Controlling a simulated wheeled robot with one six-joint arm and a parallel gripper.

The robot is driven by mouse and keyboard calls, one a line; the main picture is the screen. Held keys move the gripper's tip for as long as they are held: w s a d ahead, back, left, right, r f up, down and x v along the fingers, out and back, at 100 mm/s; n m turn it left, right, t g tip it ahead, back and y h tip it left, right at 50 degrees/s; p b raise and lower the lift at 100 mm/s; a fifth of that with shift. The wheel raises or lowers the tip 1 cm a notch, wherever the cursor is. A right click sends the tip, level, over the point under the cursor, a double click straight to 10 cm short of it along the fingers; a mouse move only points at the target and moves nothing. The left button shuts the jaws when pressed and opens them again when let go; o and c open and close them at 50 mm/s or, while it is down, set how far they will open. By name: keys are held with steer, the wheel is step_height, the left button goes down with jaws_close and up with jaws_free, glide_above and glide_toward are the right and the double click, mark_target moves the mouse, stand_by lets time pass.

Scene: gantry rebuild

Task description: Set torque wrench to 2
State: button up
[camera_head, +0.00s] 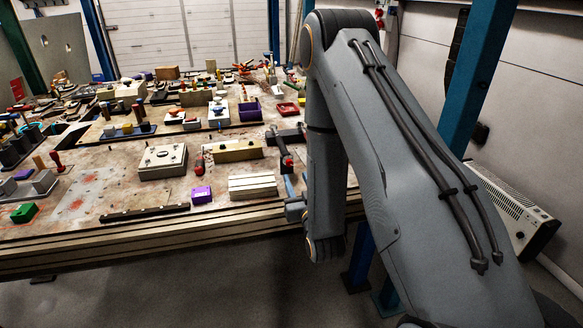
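My arm comes down on the right side of the view and ends low by the table's front edge.
A red-and-black handled tool (199,164), a grey box with knobs (163,161), a pale ribbed block (253,186) and a purple block (201,195) stand near the front. Many tools crowd the back. A blue post (478,75) and a white heater (513,210) are on the right.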

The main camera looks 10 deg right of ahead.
mark_target(290, 164)
steer(key=w+p, duration=0.2)
steer(key=w, duration=0.5)
steer(key=shift+w, duration=0.25)
steer(key=shift+c, duration=0.4)
jaws_close()
steer(key=shift+m, duration=0.4)
steer(key=m+b, duration=0.2)
steer(key=m, duration=0.2)
steer(key=shift+m, duration=0.3)
steer(key=m+b, duration=0.2)
steer(key=m, duration=0.4)
steer(key=shift+b, duration=0.35)
steer(key=shift+m, duration=0.3)
